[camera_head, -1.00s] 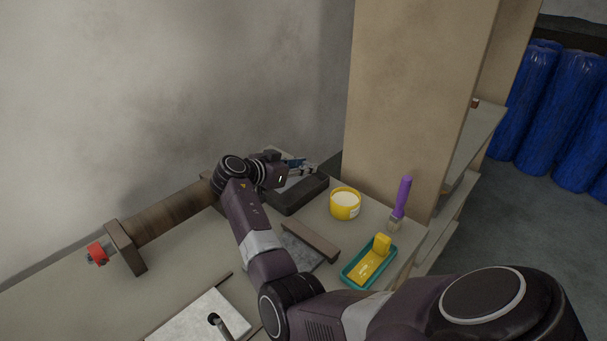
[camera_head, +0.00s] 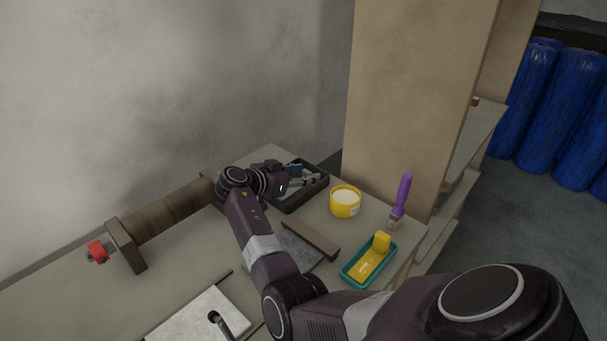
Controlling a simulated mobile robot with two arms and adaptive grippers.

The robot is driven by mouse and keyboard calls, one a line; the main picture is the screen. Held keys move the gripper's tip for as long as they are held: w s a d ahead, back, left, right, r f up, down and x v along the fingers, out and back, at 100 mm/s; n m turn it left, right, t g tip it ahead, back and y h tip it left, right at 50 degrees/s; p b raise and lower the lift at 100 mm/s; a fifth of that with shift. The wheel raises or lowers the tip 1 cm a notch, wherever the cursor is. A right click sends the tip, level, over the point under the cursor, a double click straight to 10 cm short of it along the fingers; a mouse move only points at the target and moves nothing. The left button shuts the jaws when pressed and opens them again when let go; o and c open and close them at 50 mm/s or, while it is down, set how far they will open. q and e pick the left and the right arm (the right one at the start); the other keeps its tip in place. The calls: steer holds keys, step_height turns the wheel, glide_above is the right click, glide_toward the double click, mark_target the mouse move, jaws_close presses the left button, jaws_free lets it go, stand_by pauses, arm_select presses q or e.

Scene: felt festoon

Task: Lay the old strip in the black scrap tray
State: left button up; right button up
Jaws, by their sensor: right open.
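The black scrap tray (camera_head: 323,184) stands at the far end of the bench, beside the tan pillar. My right gripper (camera_head: 312,180) is at the tray, its fingers over the tray's inside and apart. A small blue patch (camera_head: 293,169) shows by the fingers; I cannot tell whether it is a gripper part or something else. I cannot make out the old strip; the arm and gripper hide part of the tray's inside. My left gripper is not in view.
A brown roller (camera_head: 172,212) lies along the wall. A yellow tub (camera_head: 345,202), a purple-handled brush (camera_head: 401,197), a teal tray (camera_head: 350,277) with a yellow block and a brown bar (camera_head: 310,240) are right of my arm. A pale plate (camera_head: 190,320) is at the front.

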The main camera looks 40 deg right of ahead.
mark_target(289, 191)
steer(key=shift+r+p, duration=0.25)
steer(key=shift+p, duration=0.05)
steer(key=b+v, duration=0.1)
steer(key=v, duration=0.5)
steer(key=shift+a+b, duration=0.35)
steer(key=shift+b, duration=0.05)
steer(key=shift+a+r, duration=0.2)
steer(key=shift+a, duration=0.2)
